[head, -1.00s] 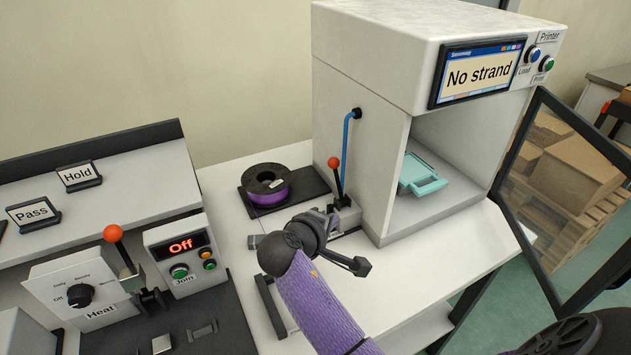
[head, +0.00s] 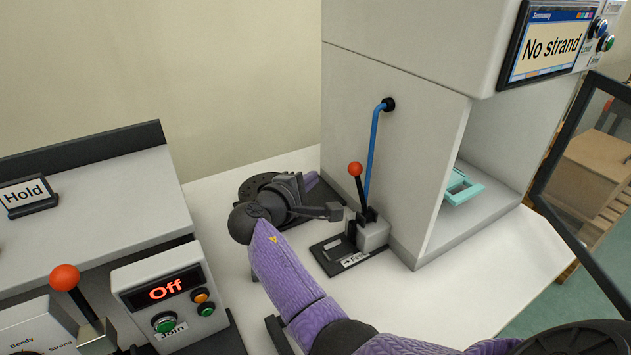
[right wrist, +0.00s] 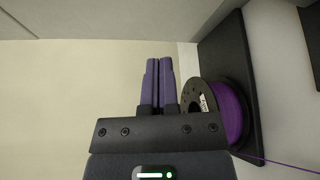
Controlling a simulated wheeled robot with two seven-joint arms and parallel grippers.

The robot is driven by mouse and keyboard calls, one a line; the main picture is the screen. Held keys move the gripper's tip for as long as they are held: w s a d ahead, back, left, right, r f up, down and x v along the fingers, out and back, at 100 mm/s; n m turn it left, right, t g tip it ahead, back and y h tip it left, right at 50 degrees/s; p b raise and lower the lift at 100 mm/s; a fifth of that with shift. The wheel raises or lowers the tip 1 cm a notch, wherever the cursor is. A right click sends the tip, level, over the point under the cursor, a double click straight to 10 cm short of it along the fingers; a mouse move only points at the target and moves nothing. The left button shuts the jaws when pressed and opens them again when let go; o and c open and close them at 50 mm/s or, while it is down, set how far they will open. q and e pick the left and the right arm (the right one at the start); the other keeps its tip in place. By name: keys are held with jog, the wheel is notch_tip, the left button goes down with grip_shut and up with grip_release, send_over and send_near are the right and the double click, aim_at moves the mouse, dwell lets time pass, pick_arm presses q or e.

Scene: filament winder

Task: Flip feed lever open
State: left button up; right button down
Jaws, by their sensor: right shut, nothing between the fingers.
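The feed lever (head: 356,180) has a red ball on a dark shaft. It stands nearly upright, tilted slightly left, on a small grey block with a black base plate labelled Feed. My right gripper (head: 313,180) is left of the lever, apart from it, over the spool area. Its purple fingers also show in the right wrist view (right wrist: 159,75), side by side, shut and empty. My purple right arm crosses the front and covers part of the spool. My left gripper is out of view.
The spool (right wrist: 229,112) of purple filament lies on a dark tray beside the fingers. The printer (head: 400,150), with a blue tube and a "No strand" screen, stands right of the lever. The joiner box (head: 165,297) shows Off at lower left.

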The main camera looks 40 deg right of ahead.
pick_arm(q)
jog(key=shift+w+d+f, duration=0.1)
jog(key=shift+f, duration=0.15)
pick_arm(e)
jog(key=s+d, duration=0.1)
jog(key=d, duration=0.6)
